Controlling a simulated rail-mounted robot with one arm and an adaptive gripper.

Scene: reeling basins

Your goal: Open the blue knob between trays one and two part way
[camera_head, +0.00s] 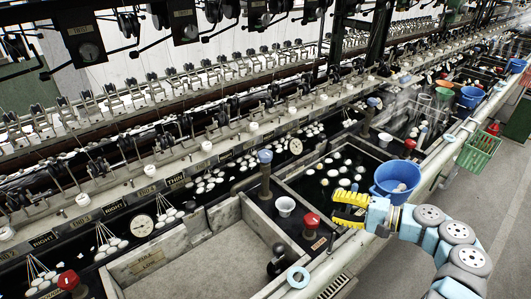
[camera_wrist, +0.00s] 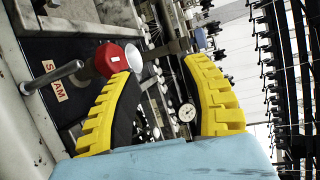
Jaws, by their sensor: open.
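A blue knob (camera_head: 265,156) tops a brown post on the divider between two basins, left of my gripper in the head view. Another blue knob (camera_head: 374,102) stands farther back along the row. Tray numbers are not readable. My gripper (camera_head: 340,207) has yellow ribbed fingers, spread and empty, over the front edge of the dark basin, beside the blue bucket. In the wrist view my gripper (camera_wrist: 160,68) is open, with a red knob (camera_wrist: 118,59) by the left finger. That red knob (camera_head: 311,220) also shows in the head view, apart from my fingers.
A blue bucket (camera_head: 396,180) stands close behind my gripper. A white cup (camera_head: 285,206) sits between the blue and red knobs. A light blue ring (camera_head: 298,277) lies on the front ledge. A green basket (camera_head: 478,152) hangs at the right. The floor at right is clear.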

